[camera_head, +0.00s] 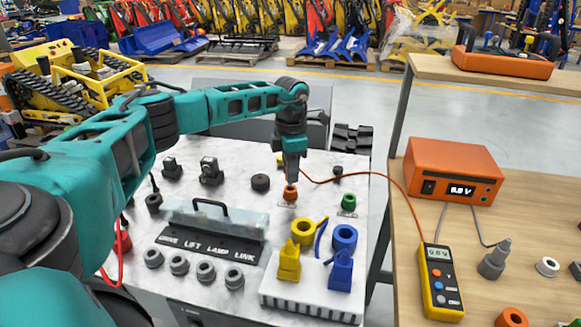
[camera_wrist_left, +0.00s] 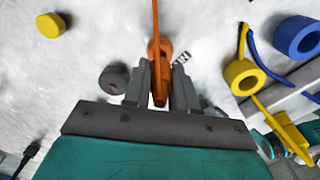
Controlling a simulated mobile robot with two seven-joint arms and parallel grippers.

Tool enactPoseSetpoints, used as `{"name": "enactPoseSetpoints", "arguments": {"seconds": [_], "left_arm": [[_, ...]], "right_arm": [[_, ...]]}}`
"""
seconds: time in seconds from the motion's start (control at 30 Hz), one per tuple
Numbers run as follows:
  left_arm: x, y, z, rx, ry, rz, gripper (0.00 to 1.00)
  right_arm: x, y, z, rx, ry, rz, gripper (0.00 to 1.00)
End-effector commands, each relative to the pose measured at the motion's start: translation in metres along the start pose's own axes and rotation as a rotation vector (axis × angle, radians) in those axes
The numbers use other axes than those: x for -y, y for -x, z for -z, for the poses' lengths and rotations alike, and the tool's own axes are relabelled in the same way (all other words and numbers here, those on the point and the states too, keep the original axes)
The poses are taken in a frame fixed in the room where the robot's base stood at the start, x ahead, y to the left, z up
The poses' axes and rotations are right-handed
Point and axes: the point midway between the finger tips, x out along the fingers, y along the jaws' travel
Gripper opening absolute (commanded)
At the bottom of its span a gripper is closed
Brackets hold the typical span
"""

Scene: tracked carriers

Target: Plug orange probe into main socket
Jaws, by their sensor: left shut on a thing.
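My left gripper (camera_head: 291,180) is shut on the orange probe (camera_wrist_left: 159,85), which shows between the fingers in the left wrist view with its orange cable running up. The gripper points down directly over the orange socket (camera_head: 290,194), with a small label beside it. The socket's orange rim (camera_wrist_left: 153,46) also shows past the fingertips in the wrist view. In the head view the fingers hide most of the probe. I cannot tell whether its tip is inside the socket or just above it. The right gripper is not in view.
A green socket (camera_head: 349,202) stands to the right and a dark round knob (camera_head: 260,183) to the left. Yellow (camera_head: 289,262) and blue (camera_head: 341,270) clips stand in front on a white block. The orange cable (camera_head: 360,174) runs to the yellow meter (camera_head: 440,280) on the wooden table.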

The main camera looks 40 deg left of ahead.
Motion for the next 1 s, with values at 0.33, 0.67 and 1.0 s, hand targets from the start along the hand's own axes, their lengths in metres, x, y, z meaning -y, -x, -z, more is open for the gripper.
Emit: {"name": "enactPoseSetpoints", "arguments": {"seconds": [0.33, 0.67, 1.0], "left_arm": [[0.0, -0.007, 0.0, 0.0, 0.0, 0.0, 0.0], [0.0, -0.015, 0.0, 0.0, 0.0, 0.0, 0.0], [0.0, -0.022, 0.0, 0.001, -0.001, 0.0, 0.0]], "right_arm": [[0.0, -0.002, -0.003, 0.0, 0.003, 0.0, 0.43], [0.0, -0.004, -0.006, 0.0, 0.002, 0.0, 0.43], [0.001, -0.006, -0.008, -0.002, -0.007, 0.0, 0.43]]}}
